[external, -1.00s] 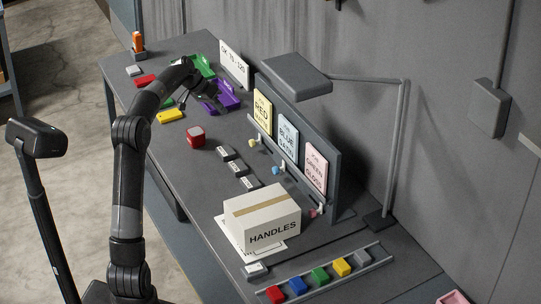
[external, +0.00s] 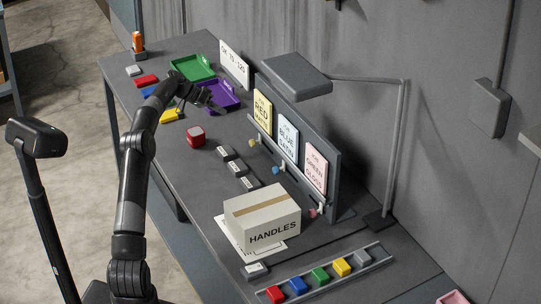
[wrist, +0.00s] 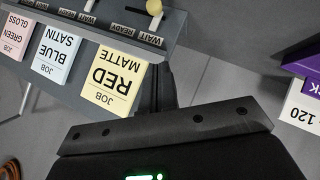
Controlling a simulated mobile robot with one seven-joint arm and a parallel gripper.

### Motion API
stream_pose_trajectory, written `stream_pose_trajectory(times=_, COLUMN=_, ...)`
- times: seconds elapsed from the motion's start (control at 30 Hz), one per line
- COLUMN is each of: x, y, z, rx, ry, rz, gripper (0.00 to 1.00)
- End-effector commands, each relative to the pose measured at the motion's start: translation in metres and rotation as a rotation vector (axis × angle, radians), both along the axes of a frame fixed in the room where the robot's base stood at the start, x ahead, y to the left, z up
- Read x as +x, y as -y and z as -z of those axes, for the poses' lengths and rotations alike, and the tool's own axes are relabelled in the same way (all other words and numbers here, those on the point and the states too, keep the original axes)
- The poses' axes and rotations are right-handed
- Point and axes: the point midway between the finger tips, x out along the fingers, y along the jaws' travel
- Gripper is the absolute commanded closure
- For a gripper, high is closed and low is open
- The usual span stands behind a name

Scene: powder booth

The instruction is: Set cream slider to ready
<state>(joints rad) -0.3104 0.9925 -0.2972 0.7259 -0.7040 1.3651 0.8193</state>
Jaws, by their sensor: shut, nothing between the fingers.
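The cream slider (external: 252,142) is a small cream knob on the front of the job-card rack, below the yellow RED MATTE card (external: 262,112). In the wrist view the cream knob (wrist: 154,7) shows at the top edge, on a pale stem by the WAIT label (wrist: 152,40). A READY label (wrist: 124,30) lies to the left of it. The picture there is upside down. My gripper (external: 217,107) is over the purple tray, apart from the slider. Its shut, empty fingers show in the wrist view (wrist: 165,88).
Blue (external: 277,170) and pink (external: 314,212) sliders sit along the same rack. The purple tray (external: 228,88), green tray (external: 190,64) and OK sign (external: 235,63) are near my gripper. A lamp (external: 296,75) overhangs the rack.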

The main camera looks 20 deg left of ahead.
Motion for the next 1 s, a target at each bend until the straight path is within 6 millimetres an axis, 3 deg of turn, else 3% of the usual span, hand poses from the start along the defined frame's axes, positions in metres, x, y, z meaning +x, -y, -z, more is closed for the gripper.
stream_pose_trajectory(times=0.37, x=0.002, y=0.008, z=0.006, rx=0.001, ry=-0.002, rz=0.001, gripper=1.0)
stream_pose_trajectory(times=0.83, x=0.022, y=0.082, z=0.062, rx=0.001, ry=-0.004, rz=0.001, gripper=1.0)
stream_pose_trajectory(times=1.0, x=0.013, y=0.086, z=0.077, rx=0.001, ry=-0.003, rz=-0.001, gripper=1.0)
